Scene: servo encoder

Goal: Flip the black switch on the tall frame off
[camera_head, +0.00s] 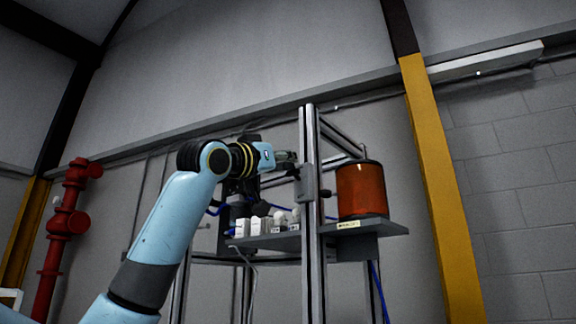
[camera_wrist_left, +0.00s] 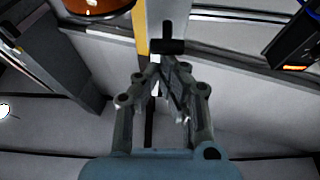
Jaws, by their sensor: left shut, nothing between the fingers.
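The tall metal frame (camera_head: 310,235) stands at the centre of the head view. A small grey box (camera_head: 307,183) is fixed to its front upright. In the wrist view a black T-shaped piece (camera_wrist_left: 168,46), which looks like the black switch, sits just beyond the fingertips. My left gripper (camera_head: 290,160) is at the upright, just above the grey box. It is shut and empty; in the wrist view its fingers (camera_wrist_left: 168,68) come together just below the black piece. Contact is unclear.
The frame's shelf (camera_head: 385,229) carries an orange-brown cylinder (camera_head: 361,190) and several small white parts (camera_head: 256,226). A yellow column (camera_head: 444,190) stands to the right, a red pipe (camera_head: 58,235) at the far left. Blue cables hang around the frame.

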